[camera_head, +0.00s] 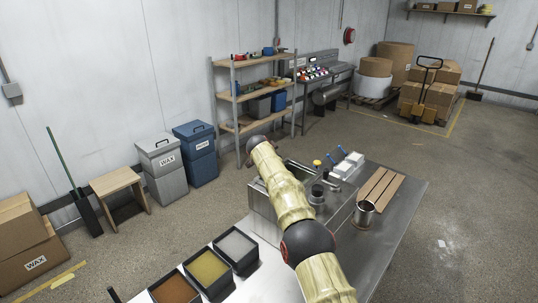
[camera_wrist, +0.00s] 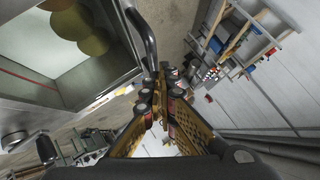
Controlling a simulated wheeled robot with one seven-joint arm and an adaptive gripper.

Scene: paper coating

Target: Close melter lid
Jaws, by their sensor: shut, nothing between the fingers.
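The melter (camera_head: 262,208) is a metal box on the steel table, partly hidden behind my arm in the head view. In the wrist view the melter (camera_wrist: 20,98) fills the upper left as a metal-framed square, with pale yellow round shapes inside or behind it. I cannot tell the lid's exact angle. A dark curved handle (camera_wrist: 146,38) runs along the frame's right side. My gripper (camera_wrist: 161,90) is shut and empty, with its fingertips close to the lower end of the handle; I cannot tell whether they touch. The head view does not show my fingers clearly.
Black bins of brown, yellow and grey material (camera_head: 236,248) stand at the table's front left. A shelf rack (camera_head: 236,95) and a blue bin (camera_head: 196,152) stand behind.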

